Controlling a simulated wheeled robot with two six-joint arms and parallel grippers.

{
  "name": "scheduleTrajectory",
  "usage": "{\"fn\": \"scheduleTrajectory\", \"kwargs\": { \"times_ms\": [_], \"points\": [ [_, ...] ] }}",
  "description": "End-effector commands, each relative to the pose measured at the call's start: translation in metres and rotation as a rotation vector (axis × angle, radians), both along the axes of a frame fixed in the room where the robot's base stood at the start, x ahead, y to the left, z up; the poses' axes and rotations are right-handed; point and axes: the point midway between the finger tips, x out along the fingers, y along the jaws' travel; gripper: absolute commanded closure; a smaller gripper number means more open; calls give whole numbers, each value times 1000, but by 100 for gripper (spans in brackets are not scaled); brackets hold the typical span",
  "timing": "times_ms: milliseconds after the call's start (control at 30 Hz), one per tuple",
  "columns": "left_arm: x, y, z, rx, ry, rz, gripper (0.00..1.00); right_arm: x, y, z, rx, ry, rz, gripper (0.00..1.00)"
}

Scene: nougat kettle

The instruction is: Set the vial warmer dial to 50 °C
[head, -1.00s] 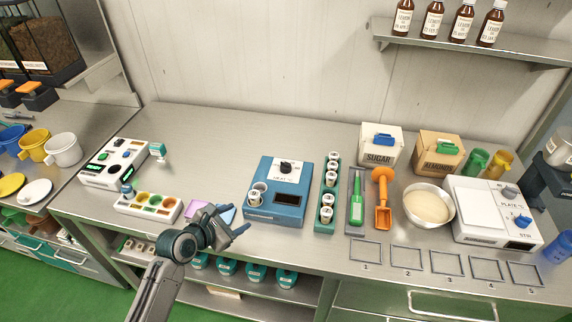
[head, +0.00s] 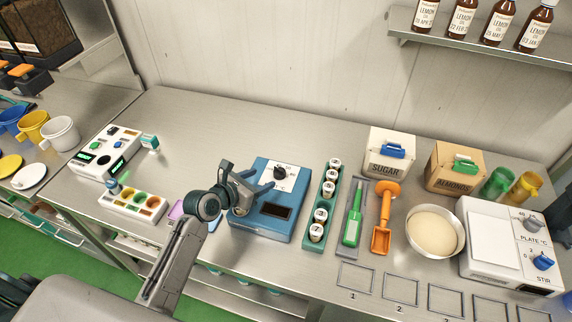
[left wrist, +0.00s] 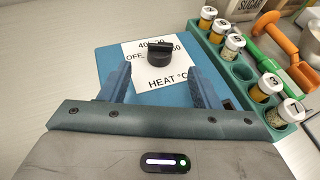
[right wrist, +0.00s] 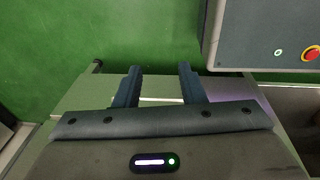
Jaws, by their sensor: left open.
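The vial warmer (head: 270,225) is a blue box on the steel counter, with a dark display window on its sloped face. Its black dial (head: 280,172) sits on a white label reading HEAT °C. In the left wrist view the dial (left wrist: 159,54) shows ahead of the fingers, with OFF to its left and numbers around it, partly hidden by the knob. My left gripper (head: 262,182) is open over the warmer, its fingertips short of the dial and apart from it. My right gripper (right wrist: 157,85) is open and empty, away from the counter, facing green floor.
A green rack of capped vials (head: 323,205) stands just right of the warmer. A white colour-well box (head: 132,203) stands left. The counter behind the warmer is clear.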

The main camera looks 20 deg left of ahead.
Motion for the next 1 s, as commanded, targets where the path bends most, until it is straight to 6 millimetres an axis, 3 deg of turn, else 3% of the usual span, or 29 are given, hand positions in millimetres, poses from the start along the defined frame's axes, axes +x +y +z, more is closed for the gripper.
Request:
{"fn": "scheduleTrajectory", "kwargs": {
  "times_ms": [267, 533, 700, 1000],
  "points": [
    [39, -18, -14, -4, 1, 1, 43, -27, 20, 10, 22, 33, -7, 64],
    [75, -35, -32, -2, 0, -1, 43, -16, 16, 18, 18, 19, -6, 64],
    [85, -39, -38, 0, -1, 0, 43, -6, 10, 21, 10, 6, -3, 64],
    [87, -40, -40, 1, -1, -2, 43, -14, 8, 21, 9, 16, -2, 64]
  ]
}}
